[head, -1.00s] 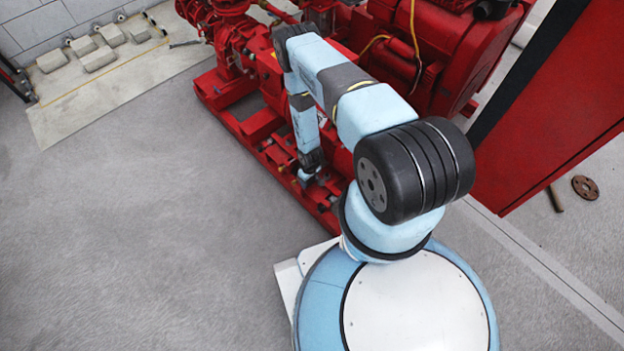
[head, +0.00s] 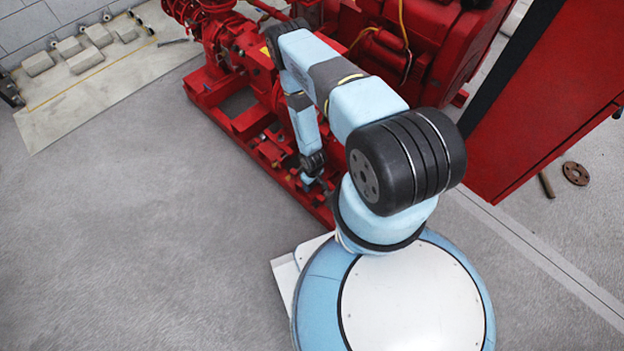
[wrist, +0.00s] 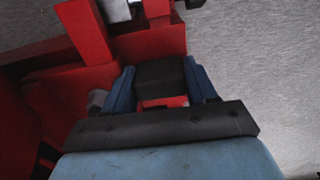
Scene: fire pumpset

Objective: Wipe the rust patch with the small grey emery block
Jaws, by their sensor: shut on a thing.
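My gripper (wrist: 162,88) shows in the wrist view with its two blue fingers shut on a dark grey block, the emery block (wrist: 160,74). The block sits between the fingers, over the red frame of the pumpset (wrist: 150,42); I cannot tell whether it touches the metal. In the head view my gripper (head: 309,182) is small and low at the near edge of the red base frame (head: 215,90), and the block cannot be made out there. I cannot pick out the rust patch in either view.
The red pump and engine (head: 420,50) stand behind my arm. A red cabinet (head: 545,110) is at the right, with a rusty flange (head: 575,173) and a short rod (head: 546,185) on the floor. Pale blocks (head: 85,60) lie at the upper left. The grey floor at left is clear.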

